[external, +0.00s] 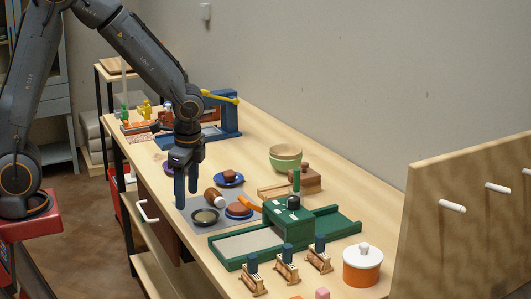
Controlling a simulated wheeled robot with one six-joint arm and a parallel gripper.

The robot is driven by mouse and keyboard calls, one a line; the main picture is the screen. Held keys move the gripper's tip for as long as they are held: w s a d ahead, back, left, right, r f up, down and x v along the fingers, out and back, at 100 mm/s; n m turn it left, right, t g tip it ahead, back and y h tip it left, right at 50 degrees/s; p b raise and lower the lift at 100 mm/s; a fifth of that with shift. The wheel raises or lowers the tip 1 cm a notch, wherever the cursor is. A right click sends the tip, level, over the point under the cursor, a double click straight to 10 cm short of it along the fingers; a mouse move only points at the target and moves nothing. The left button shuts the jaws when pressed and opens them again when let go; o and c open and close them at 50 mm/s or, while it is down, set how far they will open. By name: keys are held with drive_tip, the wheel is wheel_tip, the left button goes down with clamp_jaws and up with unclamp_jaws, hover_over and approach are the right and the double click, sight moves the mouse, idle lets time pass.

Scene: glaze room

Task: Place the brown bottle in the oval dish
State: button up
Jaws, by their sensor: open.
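The brown bottle (211,195) with a pale end lies tilted or on its side on a grey mat (187,224). A dark-rimmed dish (205,224) with a pale inside sits just in front of it. A blue dish (240,217) with a reddish-brown round piece on it sits to the right. I cannot tell for sure which dish is the oval one. My gripper (187,198) points down with its two blue fingers apart and empty, just left of the bottle, near the table's front edge. Whether it touches the mat is unclear.
A green press-like stand (287,222) with a long tray is right of the mat. Another blue dish (228,183) and green bowls (285,159) stand behind. An orange pot (362,266) and a pegged wooden board (465,215) are at the right. A blue frame (230,118) stands at the far end.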

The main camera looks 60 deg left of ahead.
sight(215, 191)
drive_tip(key=w+m+y, duration=0.1)
drive_tip(key=w+m, duration=0.1)
drive_tip(key=w, duration=0.1)
drive_tip(key=w+a+r+m, duration=0.1)
drive_tip(key=w+m, duration=0.2)
drive_tip(key=w+a+r+m+y, duration=0.1)
drive_tip(key=w+m, duration=0.1)
drive_tip(key=w, duration=0.1)
drive_tip(key=shift+w+r+y, duration=0.15)
drive_tip(key=shift+y, duration=0.15)
drive_tip(key=shift+w+a+m, duration=0.15)
drive_tip(key=shift+w+m, duration=0.05)
drive_tip(key=shift+m, duration=0.2)
drive_tip(key=shift+p+x, duration=1.4)
drive_tip(key=shift+x, duration=2.4)
drive_tip(key=shift+w, duration=0.15)
drive_tip(key=c, duration=1.3)
drive_tip(key=shift+o, duration=0.2)
